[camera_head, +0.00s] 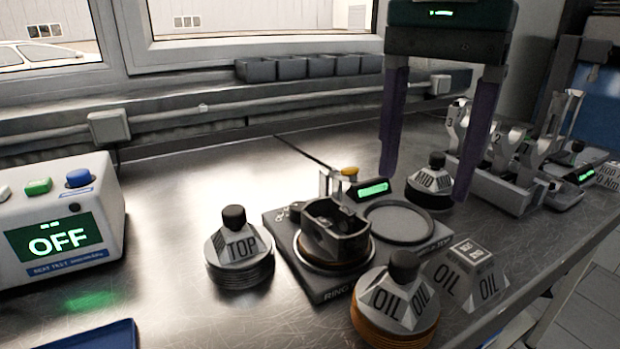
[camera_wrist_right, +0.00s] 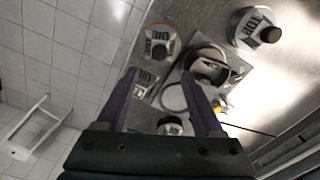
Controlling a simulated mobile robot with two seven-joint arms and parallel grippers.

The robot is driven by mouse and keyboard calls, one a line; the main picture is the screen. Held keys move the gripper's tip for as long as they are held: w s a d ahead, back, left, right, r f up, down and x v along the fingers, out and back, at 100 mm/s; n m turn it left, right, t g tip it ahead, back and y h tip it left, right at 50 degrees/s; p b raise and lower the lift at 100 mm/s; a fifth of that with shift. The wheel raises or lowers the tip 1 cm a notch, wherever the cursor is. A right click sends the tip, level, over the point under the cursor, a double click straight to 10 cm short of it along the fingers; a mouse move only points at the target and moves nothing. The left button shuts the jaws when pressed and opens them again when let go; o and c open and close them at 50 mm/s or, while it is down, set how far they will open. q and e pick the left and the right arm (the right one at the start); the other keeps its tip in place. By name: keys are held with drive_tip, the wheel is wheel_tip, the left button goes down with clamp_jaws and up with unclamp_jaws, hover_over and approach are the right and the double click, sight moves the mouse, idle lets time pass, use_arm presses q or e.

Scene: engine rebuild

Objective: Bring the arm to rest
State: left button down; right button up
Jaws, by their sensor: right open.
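My right gripper (camera_head: 426,188) hangs down over the right part of the bench, its two purple fingers wide apart. It is open and holds nothing. In the head view the MID container (camera_head: 432,180) shows between the fingers, standing on the bench. In the right wrist view the gripper (camera_wrist_right: 158,75) also shows open, with nothing between its fingers. My left gripper is in neither view.
A fixture plate (camera_head: 284,248) carries a metal piston-like part (camera_head: 334,232). Around it stand the TOP container (camera_head: 237,255), the OIL container (camera_head: 398,300) and an OIL block (camera_head: 468,275). Metal stands (camera_head: 500,185) are at right, an OFF box (camera_head: 60,205) at left.

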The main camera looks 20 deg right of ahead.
drive_tip(key=shift+r, duration=0.4)
